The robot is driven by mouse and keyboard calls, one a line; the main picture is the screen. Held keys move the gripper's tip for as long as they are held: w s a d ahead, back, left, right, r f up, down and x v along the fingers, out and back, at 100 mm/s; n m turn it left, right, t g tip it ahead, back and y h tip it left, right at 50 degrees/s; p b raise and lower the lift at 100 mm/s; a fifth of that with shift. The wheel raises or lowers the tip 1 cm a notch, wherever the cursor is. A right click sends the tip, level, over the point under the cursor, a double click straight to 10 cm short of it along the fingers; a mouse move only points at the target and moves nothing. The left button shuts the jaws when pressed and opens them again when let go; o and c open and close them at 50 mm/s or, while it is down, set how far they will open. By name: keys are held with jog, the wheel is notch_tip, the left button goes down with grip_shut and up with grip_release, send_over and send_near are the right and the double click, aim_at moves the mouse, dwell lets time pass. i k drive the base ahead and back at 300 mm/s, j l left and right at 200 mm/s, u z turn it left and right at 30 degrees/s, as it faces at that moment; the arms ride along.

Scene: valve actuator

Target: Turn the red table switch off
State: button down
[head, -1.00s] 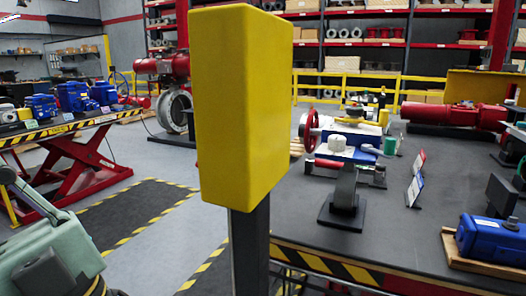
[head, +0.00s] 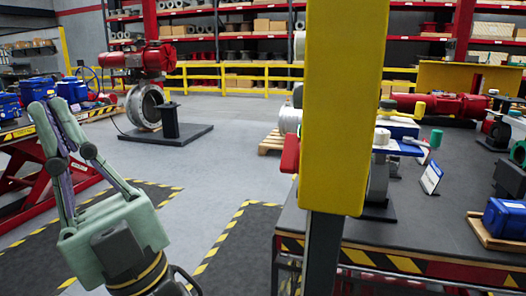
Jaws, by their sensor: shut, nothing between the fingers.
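A tall yellow box (head: 345,110) on a dark post (head: 322,255) stands close in front, before the table (head: 450,215). A red bar-shaped piece (head: 290,153) sticks out past the left edge of the box. It looks like the red switch mounted on the box's left-facing side, but that face is turned away and the mounting is hidden. My gripper (head: 45,106) is at the left, light green, fingers pointing up with their tips together. It is shut and empty, well left of the box and touching nothing.
The table carries blue and red valve actuators (head: 505,218) and a small sign (head: 431,177). A large red actuator on a grey valve (head: 143,106) stands behind. A red lift table (head: 25,170) is far left. The floor between my gripper and the post is clear.

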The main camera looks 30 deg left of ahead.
aim_at(289, 163)
jog(key=k+j, duration=0.1)
jog(key=j, duration=0.55)
jog(key=k+j, duration=0.15)
jog(key=j, duration=0.2)
jog(key=i+j+z, duration=0.15)
jog(key=j, duration=0.15)
jog(key=k+l, duration=0.05)
